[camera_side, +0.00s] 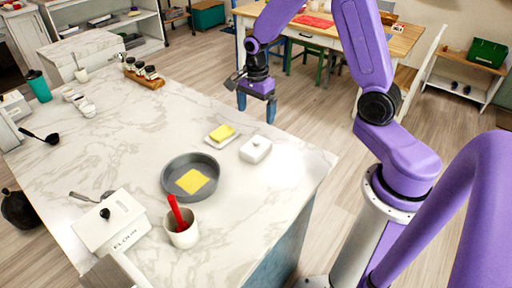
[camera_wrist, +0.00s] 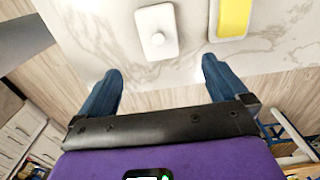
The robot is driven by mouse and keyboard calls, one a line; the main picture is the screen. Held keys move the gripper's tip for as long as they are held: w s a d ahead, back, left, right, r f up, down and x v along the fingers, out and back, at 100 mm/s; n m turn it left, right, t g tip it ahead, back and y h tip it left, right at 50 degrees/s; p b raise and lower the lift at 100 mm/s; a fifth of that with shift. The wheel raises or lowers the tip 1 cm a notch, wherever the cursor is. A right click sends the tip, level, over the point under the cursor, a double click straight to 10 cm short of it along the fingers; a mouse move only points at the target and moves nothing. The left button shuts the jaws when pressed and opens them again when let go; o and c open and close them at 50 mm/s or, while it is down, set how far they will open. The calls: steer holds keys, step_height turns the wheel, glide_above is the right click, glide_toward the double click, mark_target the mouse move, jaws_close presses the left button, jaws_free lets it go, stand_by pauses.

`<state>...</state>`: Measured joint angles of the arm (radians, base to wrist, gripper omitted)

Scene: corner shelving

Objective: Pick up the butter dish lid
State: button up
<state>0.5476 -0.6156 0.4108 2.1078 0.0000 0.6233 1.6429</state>
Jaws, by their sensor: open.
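The butter dish lid (camera_side: 255,149) is a small white rounded cover with a knob on top, sitting on the marble counter near its right edge. In the wrist view the lid (camera_wrist: 157,31) shows at the top, ahead of and between my fingers. A white dish with yellow butter (camera_side: 222,133) lies beside it, and the butter (camera_wrist: 234,17) also shows at the top of the wrist view. My gripper (camera_side: 256,108) has blue fingers and is above the counter's far right edge, apart from the lid. In the wrist view my gripper (camera_wrist: 161,82) is open and empty.
A grey round pan (camera_side: 168,182) with a yellow slab stands left of the lid. A white cup with a red utensil (camera_side: 184,234) and a white box (camera_side: 110,222) stand nearer. The counter right of the lid is clear.

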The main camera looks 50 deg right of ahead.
mark_target(256, 140)
step_height(256, 140, down, 14)
steer(key=shift+s+a+f, duration=0.1)
steer(key=shift+s+a, duration=0.05)
stand_by(0.7)
steer(key=c, duration=1)
steer(key=shift+r, duration=0.2)
